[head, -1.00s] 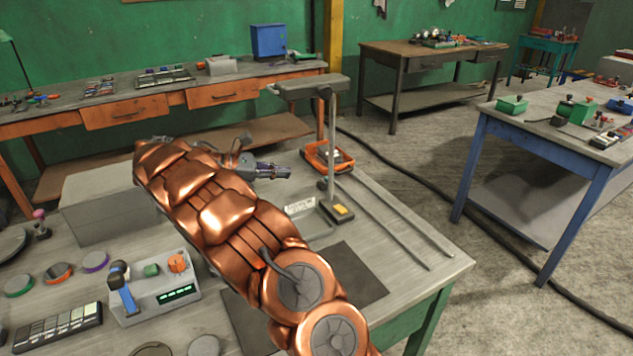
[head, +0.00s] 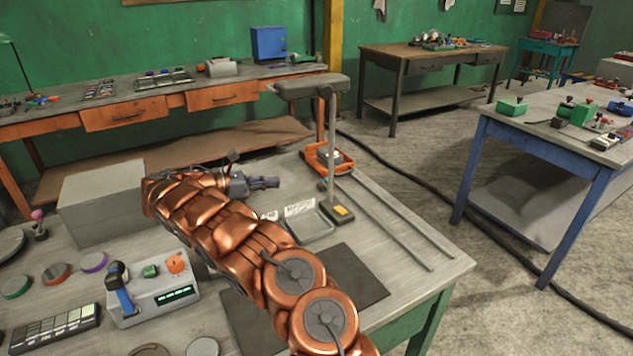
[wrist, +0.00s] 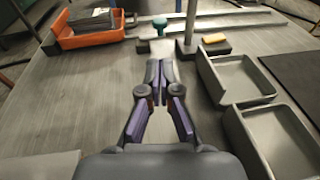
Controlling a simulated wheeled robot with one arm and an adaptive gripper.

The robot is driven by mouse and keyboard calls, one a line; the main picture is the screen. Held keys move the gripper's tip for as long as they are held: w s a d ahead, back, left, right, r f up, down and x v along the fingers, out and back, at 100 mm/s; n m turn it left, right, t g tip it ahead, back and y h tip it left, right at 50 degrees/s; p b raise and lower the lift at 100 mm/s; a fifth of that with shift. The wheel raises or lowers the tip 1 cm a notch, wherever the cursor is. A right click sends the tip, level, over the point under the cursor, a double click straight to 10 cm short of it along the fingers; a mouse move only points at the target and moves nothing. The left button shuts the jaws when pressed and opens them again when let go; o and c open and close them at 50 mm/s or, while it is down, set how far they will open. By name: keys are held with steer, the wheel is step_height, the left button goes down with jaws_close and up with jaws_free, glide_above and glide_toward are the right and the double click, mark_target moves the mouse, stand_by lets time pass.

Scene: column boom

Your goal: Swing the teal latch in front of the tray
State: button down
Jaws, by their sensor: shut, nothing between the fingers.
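A small teal knob-like piece, likely the latch (wrist: 159,23), shows in the wrist view beyond my fingertips, beside the post. In the head view I cannot make out its teal colour. My gripper (wrist: 160,66) is shut and empty, pointing towards the teal piece with a gap between them. In the head view my gripper (head: 276,182) is above the grey table, left of the post. An orange tray (wrist: 92,39) with something grey in it lies at the upper left in the wrist view. It also shows in the head view (head: 345,169).
A post with an overhead boom (head: 312,86) stands on the table. Grey open trays (wrist: 238,101) lie right of my gripper in the wrist view. A yellow-topped block (head: 343,212) sits by the post. A grey box (head: 105,205) and a control unit (head: 155,300) are left.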

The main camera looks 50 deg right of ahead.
mark_target(326, 181)
steer(key=p+x, duration=0.2)
steer(key=x, duration=1.2)
steer(key=shift+p, duration=0.3)
